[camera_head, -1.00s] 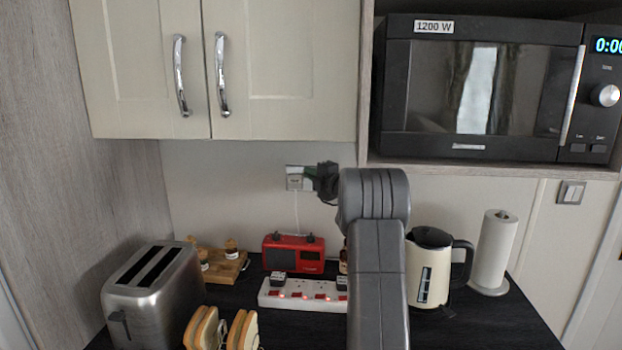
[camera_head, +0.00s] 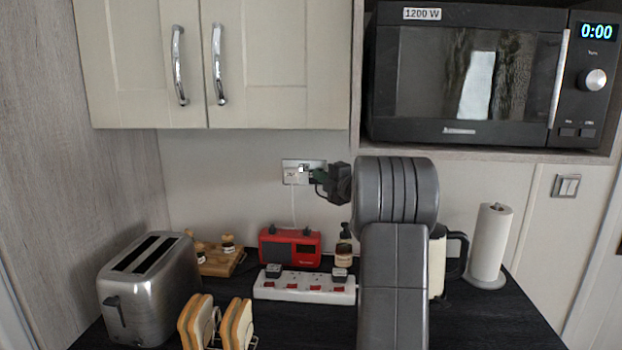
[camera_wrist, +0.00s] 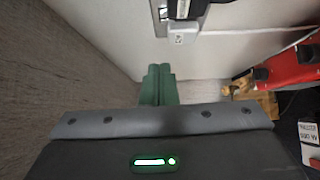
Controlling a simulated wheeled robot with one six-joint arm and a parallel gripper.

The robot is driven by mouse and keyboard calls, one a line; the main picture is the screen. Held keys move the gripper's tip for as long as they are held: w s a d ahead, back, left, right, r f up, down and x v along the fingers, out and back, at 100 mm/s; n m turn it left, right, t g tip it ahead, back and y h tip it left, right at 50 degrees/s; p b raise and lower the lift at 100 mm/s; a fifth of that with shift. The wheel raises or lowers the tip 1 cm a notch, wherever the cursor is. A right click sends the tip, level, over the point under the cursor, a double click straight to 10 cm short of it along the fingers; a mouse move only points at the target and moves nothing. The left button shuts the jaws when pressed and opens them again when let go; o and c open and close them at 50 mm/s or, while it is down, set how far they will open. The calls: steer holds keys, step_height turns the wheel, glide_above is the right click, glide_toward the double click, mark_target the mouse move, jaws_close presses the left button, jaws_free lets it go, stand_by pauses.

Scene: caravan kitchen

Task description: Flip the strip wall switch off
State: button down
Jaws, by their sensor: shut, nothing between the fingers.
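The wall socket plate (camera_head: 289,165) is on the wall under the cupboard. A white plug (camera_head: 294,177) sits in its left part, with a white cable hanging down towards the power strip (camera_head: 304,287). My gripper (camera_head: 313,174) is in front of the socket's right part, its dark green fingers shut and empty. In the wrist view the fingers (camera_wrist: 158,84) are together. Which way the switch rocker is set is too small to tell, and I cannot tell whether the fingers touch the plate.
A red radio (camera_head: 289,247) stands behind the strip. A toaster (camera_head: 150,285) and toast rack (camera_head: 216,325) are at left. A kettle (camera_head: 438,265), partly hidden by my arm, and a paper roll (camera_head: 490,245) are at right. The cupboard (camera_head: 280,70) and microwave (camera_head: 470,85) overhang above.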

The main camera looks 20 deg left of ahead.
steer(key=shift+v, duration=1.55)
steer(key=shift+a, duration=0.1)
